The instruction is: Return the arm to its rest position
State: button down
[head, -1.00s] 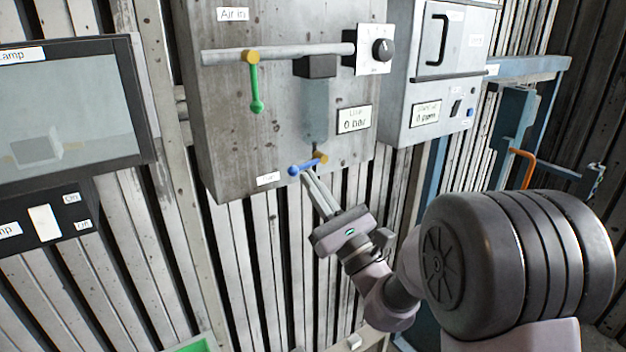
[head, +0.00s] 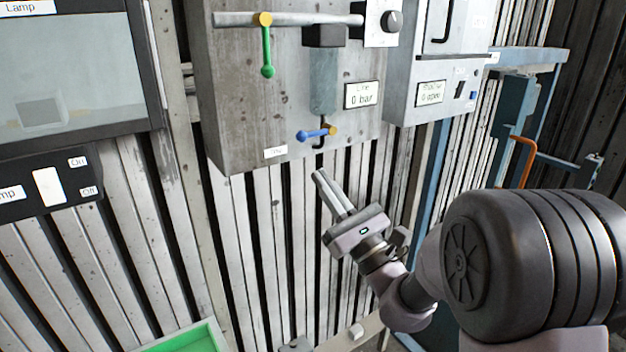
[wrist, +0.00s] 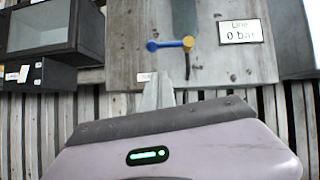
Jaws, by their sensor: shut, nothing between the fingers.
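My gripper (head: 319,176) is shut and empty, its fingers pointing up and to the left in the head view. It is below the blue-handled valve (head: 316,134) on the grey panel and apart from it. The blue handle lies about level, with a yellow hub at its right end. In the wrist view the gripper fingers (wrist: 158,92) reach up below the same blue handle (wrist: 165,44). My arm extends from the lower right of the head view.
The grey panel (head: 240,100) also bears a green lever (head: 267,52) hanging down and a display (head: 363,94) reading 0 bar. A lamp cabinet (head: 70,75) is at left, a green-lined tray (head: 190,342) low down. An orange handle (head: 523,160) is at right.

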jog(key=w+d+b+v, duration=0.1)
jog(key=b+v, duration=0.2)
jog(key=v, duration=0.4)
jog(key=s+a+f+n+g+y+b, duration=0.4)
jog(key=s+a+f+n+g+b, duration=0.1)
jog(key=s+a+n+g, duration=0.7)
jog(key=s+f+n+g+h+b, duration=0.5)
jog(key=s+f+g+h+b, duration=0.15)
jog(key=s+f, duration=0.7)
jog(key=s+d+f+n+t+h+b, duration=0.2)
jog(key=s+d+f+n+h+b, duration=0.15)
jog(key=d+f+h, duration=0.6)
jog(key=w+d+f+n+t+h+b, duration=0.1)
jog(key=w+d+f+t+b, duration=0.1)
jog(key=d, duration=0.5)
jog(key=shift+w+d+f+t+h, duration=0.3)
jog(key=shift+w+t+h, duration=0.1)
jog(key=shift+w+t, duration=0.4)
